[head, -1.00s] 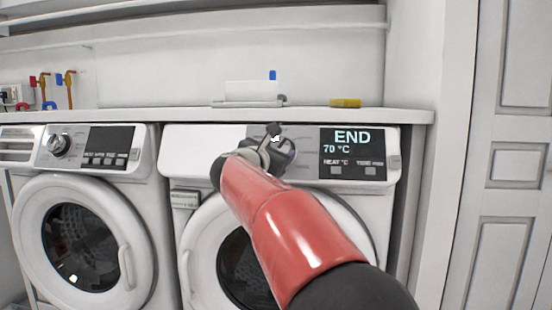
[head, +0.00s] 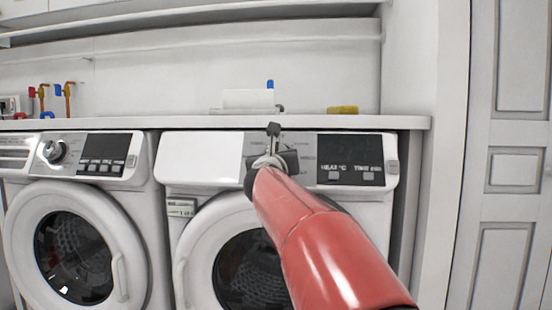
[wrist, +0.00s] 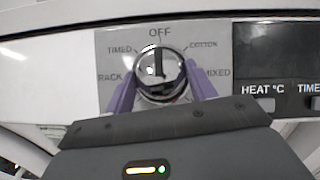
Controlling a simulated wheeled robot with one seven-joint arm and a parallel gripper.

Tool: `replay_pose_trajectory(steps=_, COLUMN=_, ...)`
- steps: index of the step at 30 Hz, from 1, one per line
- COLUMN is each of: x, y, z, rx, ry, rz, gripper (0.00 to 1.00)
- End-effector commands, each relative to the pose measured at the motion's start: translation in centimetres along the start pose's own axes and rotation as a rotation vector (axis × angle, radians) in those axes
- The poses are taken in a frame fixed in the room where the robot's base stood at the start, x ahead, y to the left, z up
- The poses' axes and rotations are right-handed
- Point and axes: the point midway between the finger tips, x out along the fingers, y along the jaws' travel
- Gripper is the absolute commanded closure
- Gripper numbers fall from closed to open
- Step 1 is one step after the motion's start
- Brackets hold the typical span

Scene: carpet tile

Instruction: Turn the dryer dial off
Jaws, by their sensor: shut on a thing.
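The dryer (head: 200,158) is the right-hand machine in the head view. Its silver round dial (wrist: 161,80) shows in the wrist view, with OFF printed above it and TIMED, RACK, COTTON and MIXED around it. The dark mark on the dial stands nearly upright, towards OFF. My gripper (wrist: 161,66) is shut on the dial, one purple finger on each side. In the head view my gripper (head: 272,161) covers most of the dial. The dryer's display (head: 350,160) is dark, with only the HEAT and TIME labels readable.
A second front-loading machine (head: 75,215) stands to the left, with its own knob. A shelf (head: 180,122) above holds a yellow item (head: 342,110) and a white box (head: 247,99). A white panelled door (head: 510,170) is at the right.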

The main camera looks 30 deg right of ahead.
Motion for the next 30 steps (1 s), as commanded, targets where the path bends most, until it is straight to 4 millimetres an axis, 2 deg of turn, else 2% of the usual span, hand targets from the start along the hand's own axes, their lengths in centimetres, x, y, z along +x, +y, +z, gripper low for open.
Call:
replay_pose_trajectory(steps=12, x=0.0, y=0.1, z=-0.1, rx=-0.004, ry=0.001, rz=0.005, gripper=0.67)
replay_pose_trajectory(steps=13, x=0.0, y=0.1, z=-0.1, rx=-0.004, ry=0.001, rz=0.005, gripper=0.41)
replay_pose_trajectory(steps=17, x=0.0, y=0.1, z=-0.1, rx=-0.004, ry=0.001, rz=0.005, gripper=0.24)
replay_pose_trajectory(steps=26, x=-0.1, y=0.0, z=0.0, rx=-0.004, ry=0.0, rz=0.004, gripper=0.23)
replay_pose_trajectory(steps=30, x=-1.6, y=0.1, z=0.0, rx=-0.003, ry=-0.001, rz=0.004, gripper=0.23)
